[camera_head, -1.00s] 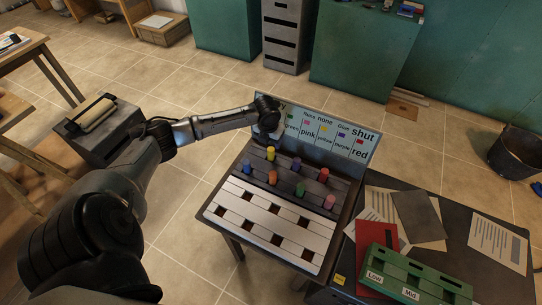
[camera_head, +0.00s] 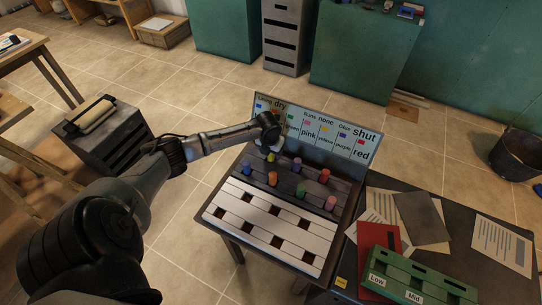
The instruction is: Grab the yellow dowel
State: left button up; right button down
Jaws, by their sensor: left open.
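The yellow dowel (camera_head: 271,157) stands upright in the back row of the dark peg board (camera_head: 340,186), at the left part of the board. My left gripper (camera_head: 269,143) is directly above it and close to its top. The gripper is open, but its fingers are small and partly hidden, so I cannot tell whether they touch the dowel. Blue (camera_head: 247,167), orange (camera_head: 272,178), purple (camera_head: 297,163), red (camera_head: 323,175), green (camera_head: 301,189) and pink (camera_head: 331,203) dowels stand around it. My right gripper is not in view.
A label panel (camera_head: 340,140) with colour names rises behind the board. White slats (camera_head: 285,222) with empty square holes lie in front. A green box marked Low and Mid (camera_head: 420,279), a red folder (camera_head: 379,240) and papers lie on the dark table at right.

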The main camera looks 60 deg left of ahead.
pick_arm(q)
jog(key=c, duration=1)
jog(key=shift+r, duration=0.1)
